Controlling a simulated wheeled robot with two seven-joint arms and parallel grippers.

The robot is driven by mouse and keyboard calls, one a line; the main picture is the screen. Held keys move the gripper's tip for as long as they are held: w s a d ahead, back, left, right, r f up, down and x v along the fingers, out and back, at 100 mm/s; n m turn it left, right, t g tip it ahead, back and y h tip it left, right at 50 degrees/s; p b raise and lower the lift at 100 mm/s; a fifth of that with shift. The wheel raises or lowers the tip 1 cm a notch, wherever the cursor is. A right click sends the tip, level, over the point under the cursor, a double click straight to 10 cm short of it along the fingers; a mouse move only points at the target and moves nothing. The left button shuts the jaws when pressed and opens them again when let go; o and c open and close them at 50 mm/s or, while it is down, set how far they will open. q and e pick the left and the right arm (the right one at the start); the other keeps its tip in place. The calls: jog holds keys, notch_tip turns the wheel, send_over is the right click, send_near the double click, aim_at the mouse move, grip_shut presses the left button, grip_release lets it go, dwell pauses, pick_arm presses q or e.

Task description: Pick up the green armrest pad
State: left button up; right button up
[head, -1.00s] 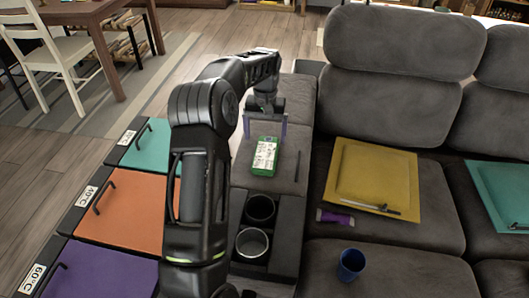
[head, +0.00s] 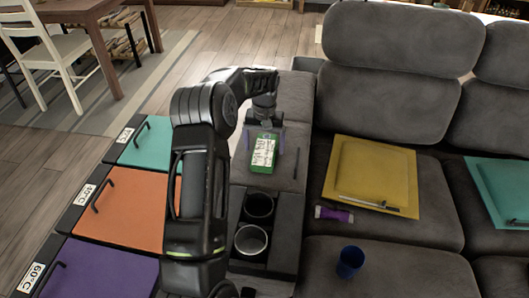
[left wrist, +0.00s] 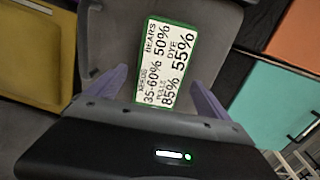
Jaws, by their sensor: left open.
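The green armrest pad (head: 263,153) is a small green block with a white printed label on top. It lies on the grey sofa armrest (head: 240,176). My left gripper (head: 265,140) is open, pointing down just over the pad, with one purple finger on each side. The fingers also show in the left wrist view (left wrist: 160,88), apart from the pad's sides. My right gripper is not in view.
A yellow tray (head: 372,180), purple flashlight (head: 333,214) and blue cup (head: 350,262) are on the seats. Coloured lidded bins (head: 122,208) stand left.

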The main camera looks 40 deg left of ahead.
pick_arm(q)
notch_tip(320, 180, down, 2)
jog(key=shift+c, duration=0.5)
jog(key=c, duration=1.4)
